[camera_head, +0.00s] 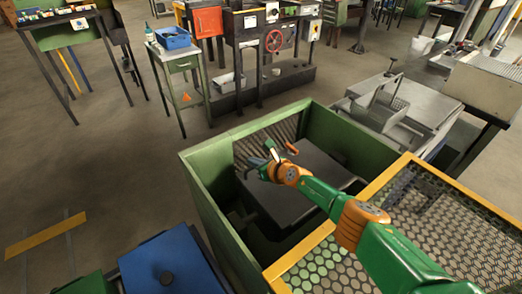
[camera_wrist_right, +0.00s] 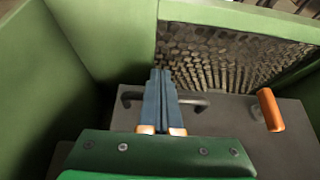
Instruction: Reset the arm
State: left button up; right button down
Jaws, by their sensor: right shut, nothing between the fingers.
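My right arm, green and orange, reaches in from the lower right of the head view. Its gripper (camera_head: 258,166) is over the inside of a green open-topped bin (camera_head: 222,205). In the right wrist view the blue fingers (camera_wrist_right: 158,98) are together with nothing between them. Beyond and below them is a dark handle (camera_wrist_right: 190,101) on a grey plate (camera_wrist_right: 232,118); I cannot tell whether they touch it. An orange cylindrical grip (camera_wrist_right: 270,110) lies to the right on the plate, apart from the fingers. My left gripper does not show.
The green bin walls (camera_wrist_right: 95,50) rise close around the right gripper. A yellow-framed mesh platform (camera_head: 330,262) lies under my right arm. A blue box (camera_head: 172,262) stands at lower left. A metal tray table (camera_head: 425,105) is at right. Open floor lies to the left.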

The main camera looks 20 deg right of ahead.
jog(key=p+v, duration=0.3)
jog(key=shift+s+d+r, duration=0.1)
jog(key=shift+s+d, duration=0.2)
jog(key=shift+s, duration=0.05)
jog(key=shift+s+d, duration=0.15)
jog(key=shift+s, duration=0.05)
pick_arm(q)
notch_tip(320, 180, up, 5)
pick_arm(e)
jog(key=shift+s+d+r, duration=0.2)
jog(key=shift+s, duration=0.05)
jog(key=shift+w+a, duration=0.1)
jog(key=shift+w, duration=0.05)
jog(key=f+b, duration=0.1)
jog(key=b, duration=0.1)
jog(key=w+a+f+b, duration=0.1)
jog(key=b, duration=0.1)
jog(key=shift+w, duration=0.3)
jog(key=shift+w+a+r+b, duration=0.1)
jog(key=shift+w+b, duration=0.15)
jog(key=shift+b, duration=0.2)
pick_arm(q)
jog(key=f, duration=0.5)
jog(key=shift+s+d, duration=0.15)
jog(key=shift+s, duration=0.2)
pick_arm(e)
jog(key=shift+w, duration=0.1)
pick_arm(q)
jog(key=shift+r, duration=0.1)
